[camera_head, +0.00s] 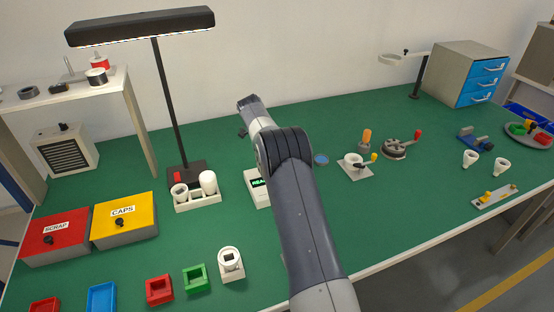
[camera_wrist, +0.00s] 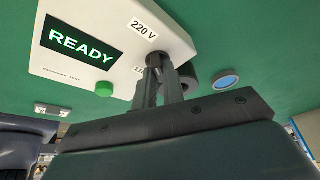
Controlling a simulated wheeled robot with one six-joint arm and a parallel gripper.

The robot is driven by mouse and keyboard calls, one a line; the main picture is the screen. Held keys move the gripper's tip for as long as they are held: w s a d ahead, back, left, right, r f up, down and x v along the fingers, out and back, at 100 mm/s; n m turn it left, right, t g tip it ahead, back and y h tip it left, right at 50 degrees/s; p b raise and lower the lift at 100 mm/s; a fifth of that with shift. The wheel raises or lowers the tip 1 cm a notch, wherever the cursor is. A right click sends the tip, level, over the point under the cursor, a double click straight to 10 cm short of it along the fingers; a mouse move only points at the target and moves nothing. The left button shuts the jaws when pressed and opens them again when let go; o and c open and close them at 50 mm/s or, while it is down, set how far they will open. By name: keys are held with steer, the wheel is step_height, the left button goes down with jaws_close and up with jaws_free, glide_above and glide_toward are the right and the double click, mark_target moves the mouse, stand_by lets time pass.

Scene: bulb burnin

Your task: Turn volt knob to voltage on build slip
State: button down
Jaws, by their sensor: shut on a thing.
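The white tester box (camera_wrist: 105,45) has a dark display reading READY in green, a green button (camera_wrist: 104,89) and a 220 V label (camera_wrist: 142,28) near one corner. It also shows in the head view (camera_head: 259,194), partly behind my arm. In the wrist view my gripper (camera_wrist: 163,75) is at the box's edge, below the 220 V label, with its fingers shut on the volt knob. The fingers hide most of the knob, so its pointing direction cannot be told. A second label beside the fingers is mostly covered. I cannot make out a build slip in either view.
A blue-topped disc (camera_wrist: 226,82) lies beside the box. In the head view, a lamp (camera_head: 165,90) and a white bulb holder (camera_head: 197,200) stand left of the box. A white fixture with a yellow-knobbed lever (camera_head: 357,166) stands right.

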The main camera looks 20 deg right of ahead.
stand_by(0.4)
steer(key=c, duration=1.5)
jaws_free()
steer(key=shift+r, duration=0.1)
steer(key=p+v, duration=0.1)
steer(key=v, duration=0.9)
steer(key=shift+r, duration=0.3)
steer(key=shift+w+a, duration=0.1)
steer(key=b+x, duration=0.1)
steer(key=x, duration=1)
